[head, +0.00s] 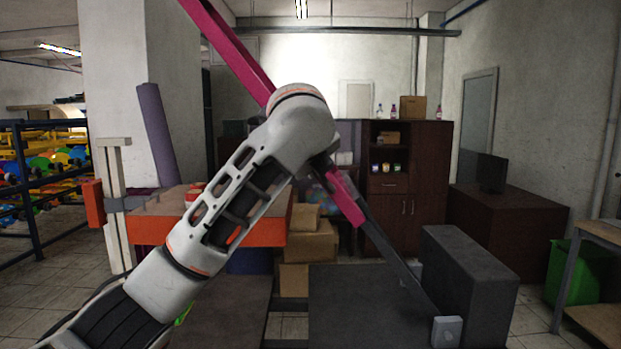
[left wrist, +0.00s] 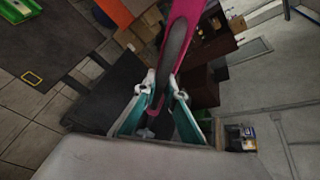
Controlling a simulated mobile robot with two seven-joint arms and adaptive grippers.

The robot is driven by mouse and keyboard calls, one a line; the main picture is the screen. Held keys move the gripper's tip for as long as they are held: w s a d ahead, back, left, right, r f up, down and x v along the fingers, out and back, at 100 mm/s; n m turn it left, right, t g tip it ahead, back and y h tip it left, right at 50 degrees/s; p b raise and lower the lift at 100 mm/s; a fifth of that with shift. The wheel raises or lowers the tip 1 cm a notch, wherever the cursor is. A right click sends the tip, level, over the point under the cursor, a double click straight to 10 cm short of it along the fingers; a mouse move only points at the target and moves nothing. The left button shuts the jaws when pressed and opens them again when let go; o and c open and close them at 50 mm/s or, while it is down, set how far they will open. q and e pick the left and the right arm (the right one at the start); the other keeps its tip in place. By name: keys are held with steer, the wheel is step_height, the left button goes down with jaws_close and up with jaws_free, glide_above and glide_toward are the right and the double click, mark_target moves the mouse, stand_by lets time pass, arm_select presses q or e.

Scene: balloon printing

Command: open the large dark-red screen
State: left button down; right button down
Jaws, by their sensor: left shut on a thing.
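The dark-red screen shows in the head view as a long magenta frame (head: 235,48), seen nearly edge-on. It is tilted, rising to the upper left, and a lower magenta part shows to the right of my arm. A dark bar continues from there down to a small light block (head: 446,331) at the lower right. My left arm crosses the frame and hides its middle; my left gripper is hidden there. In the left wrist view my left gripper (left wrist: 163,92) has its teal fingers on either side of the magenta frame (left wrist: 186,14) and is shut on it. My right gripper is not in view.
An orange-edged platen (head: 260,232) stands left of centre, partly behind my arm. A dark grey box (head: 470,285) stands at the lower right. Cardboard boxes (head: 310,243) and a brown cabinet (head: 425,165) are behind. A green bin (head: 565,275) is at the right.

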arm_select(q)
steer(key=shift+d+r, duration=0.2)
steer(key=shift+d, duration=0.05)
stand_by(0.3)
steer(key=c, duration=2.1)
jaws_free()
steer(key=v, duration=1.2)
steer(key=shift+d+r, duration=0.1)
steer(key=shift+d, duration=0.05)
